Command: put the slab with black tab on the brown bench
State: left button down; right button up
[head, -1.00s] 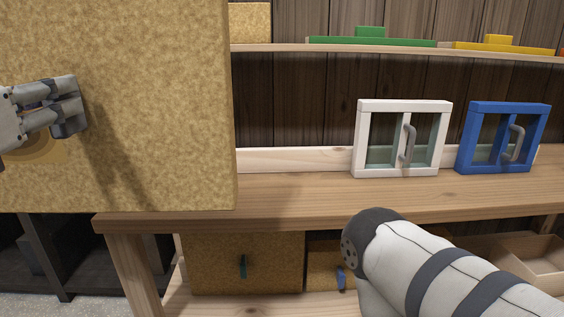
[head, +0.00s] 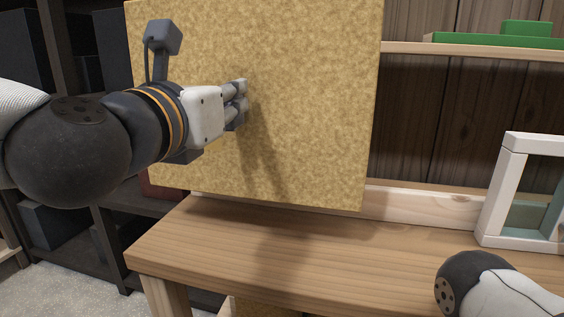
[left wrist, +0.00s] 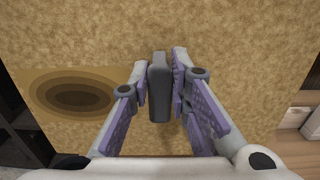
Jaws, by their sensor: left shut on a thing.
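The slab (head: 310,100) is a large tan, speckled board held upright. In the head view its lower edge shows over the back part of the brown bench (head: 300,250); I cannot tell whether they touch. Its black tab (left wrist: 159,85) is hidden in the head view but shows between my fingers in the left wrist view. My left gripper (head: 240,105) is shut on this tab, in front of the slab's face. A brown oval ring mark (left wrist: 75,97) lies on the slab left of the tab. My right gripper is out of view.
A white window frame (head: 499,190) stands on the bench at right. A green block piece (head: 490,39) sits on the shelf (head: 410,48) above. Dark shelving (head: 62,235) stands at left. The bench top's front left is bare.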

aim_at(269, 155)
pick_arm(q)
jog(key=w+d+f, duration=0.1)
jog(key=f, duration=0.1)
jog(key=w+d+f, duration=0.1)
jog(key=d+f, duration=0.1)
jog(key=w+d+f+b, duration=0.1)
jog(key=d, duration=0.1)
jog(key=shift+d+f, duration=0.15)
jog(key=shift+f, duration=0.25)
jog(key=f, duration=0.3)
jog(key=shift+w+d+f, duration=0.15)
jog(key=shift+d+f, duration=0.15)
jog(key=shift+f, duration=0.05)
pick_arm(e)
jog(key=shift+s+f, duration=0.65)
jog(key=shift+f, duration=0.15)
pick_arm(q)
jog(key=c, duration=1.5)
grip_release()
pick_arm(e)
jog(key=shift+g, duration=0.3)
